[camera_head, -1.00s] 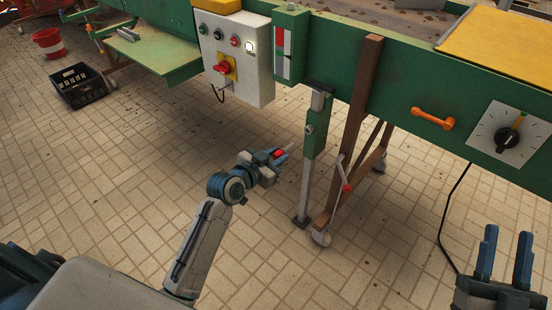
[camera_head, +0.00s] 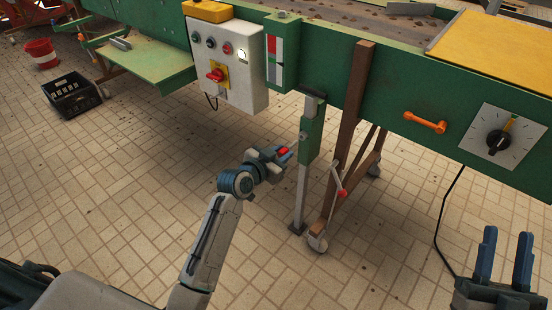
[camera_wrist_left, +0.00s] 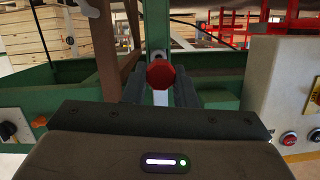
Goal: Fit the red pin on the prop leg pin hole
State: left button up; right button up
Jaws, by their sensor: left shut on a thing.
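The red pin (camera_head: 283,150) is held between the fingers of my left gripper (camera_head: 279,153). In the left wrist view the pin's red faceted head (camera_wrist_left: 160,74) sits between the two dark fingers, with the prop leg behind it. The prop leg (camera_head: 311,132) has a green upper sleeve and a pale lower post standing on the floor. A small grey fitting (camera_head: 303,135) shows on the sleeve's left side, close to the pin's tip. I cannot tell whether the tip touches it; the hole itself is not clear. My right gripper (camera_head: 505,258) is open and empty at lower right.
A brown wooden post (camera_head: 349,140) and a red-handled crank (camera_head: 341,192) stand right of the leg. The green machine frame (camera_head: 390,90) and a control box (camera_head: 228,65) are above. A black crate (camera_head: 73,92) lies far left.

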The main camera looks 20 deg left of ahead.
aim_at(294, 143)
pick_arm(q)
jog(key=shift+w+d, duration=0.2)
jog(key=shift+w, duration=0.2)
pick_arm(e)
jog(key=shift+s+r, duration=0.15)
jog(key=shift+r, duration=0.05)
pick_arm(q)
jog(key=shift+p, duration=0.45)
pick_arm(e)
jog(key=shift+r, duration=0.55)
dwell(0.6)
pick_arm(q)
jog(key=shift+w+d+b, duration=0.2)
jog(key=shift+w+d, duration=0.1)
jog(key=shift+w, duration=0.55)
jog(key=shift+w+d+b, duration=0.2)
jog(key=shift+w+d, duration=0.1)
jog(key=shift+w, duration=0.6)
jog(key=shift+w+d+b, duration=0.2)
jog(key=shift+w+d, duration=0.1)
jog(key=shift+w, duration=0.55)
pick_arm(e)
jog(key=shift+f, duration=0.6)
pick_arm(q)
jog(key=o, duration=1.1)
jog(key=shift+c, duration=0.2)
